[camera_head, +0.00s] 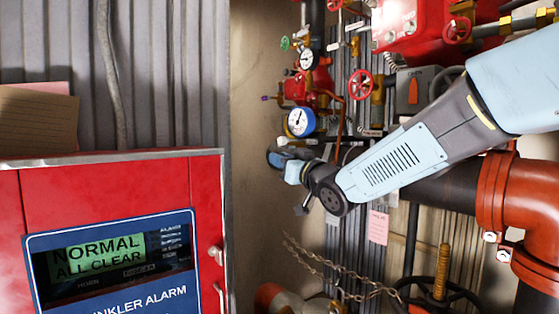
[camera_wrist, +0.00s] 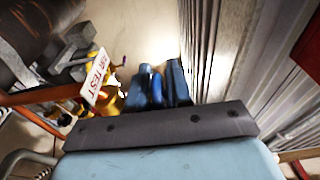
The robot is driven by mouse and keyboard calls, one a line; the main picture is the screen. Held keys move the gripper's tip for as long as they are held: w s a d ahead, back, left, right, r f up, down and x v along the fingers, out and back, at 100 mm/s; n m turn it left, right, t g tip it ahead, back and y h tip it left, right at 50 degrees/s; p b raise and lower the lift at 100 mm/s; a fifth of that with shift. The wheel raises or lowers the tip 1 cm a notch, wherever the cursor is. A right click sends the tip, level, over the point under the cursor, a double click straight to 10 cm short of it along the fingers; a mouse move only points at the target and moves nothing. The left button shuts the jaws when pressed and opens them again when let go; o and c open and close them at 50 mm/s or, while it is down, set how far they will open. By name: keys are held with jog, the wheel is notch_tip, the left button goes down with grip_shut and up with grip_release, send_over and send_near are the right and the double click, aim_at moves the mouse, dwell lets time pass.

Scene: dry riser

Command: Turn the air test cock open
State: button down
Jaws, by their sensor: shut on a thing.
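The air test cock (camera_wrist: 108,98) shows in the wrist view as a yellow brass body beside a white tag (camera_wrist: 96,76) marked "AIR TEST", partly cut off by the tag. My gripper (camera_wrist: 160,86) has its blue fingers just right of the brass body. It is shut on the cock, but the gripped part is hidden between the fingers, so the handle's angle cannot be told. In the head view my gripper (camera_head: 281,162) is at the pipework below a blue-rimmed gauge (camera_head: 301,122), and the cock cannot be made out there.
A red alarm panel (camera_head: 120,235) reading "NORMAL ALL CLEAR" stands at the left. Gauges and red handwheels (camera_head: 361,85) crowd above my arm. A big orange-red pipe elbow (camera_head: 525,215) is at the right. A chain (camera_head: 340,268) hangs below.

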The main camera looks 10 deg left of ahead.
jog(key=shift+d+f+g+h, duration=0.1)
jog(key=shift+f+g+h, duration=0.15)
jog(key=shift+g+h, duration=0.65)
jog(key=shift+w+f+h, duration=0.1)
jog(key=shift+h, duration=0.5)
jog(key=c, duration=1.4)
grip_release()
jog(key=v, duration=1.3)
jog(key=shift+d, duration=0.4)
